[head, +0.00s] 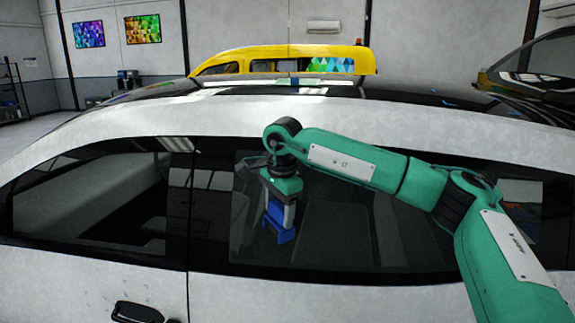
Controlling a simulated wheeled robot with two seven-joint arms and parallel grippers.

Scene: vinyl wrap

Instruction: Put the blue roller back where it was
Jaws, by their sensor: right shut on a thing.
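My right gripper (279,211) hangs down from the green right arm, in front of the dark side window of the white car. It is shut on the blue roller (281,234), which shows as a blue block at and below the fingertips. The fingers and part of the wrist hide some of the roller. I cannot tell whether the roller touches the glass. My left gripper is not in view.
The white car (95,134) fills the foreground, with a door handle (137,312) at lower left. Small flat items (301,82) lie on its dark roof; they are too small to make out. A yellow car (290,52) stands behind, a dark vehicle (545,65) at right.

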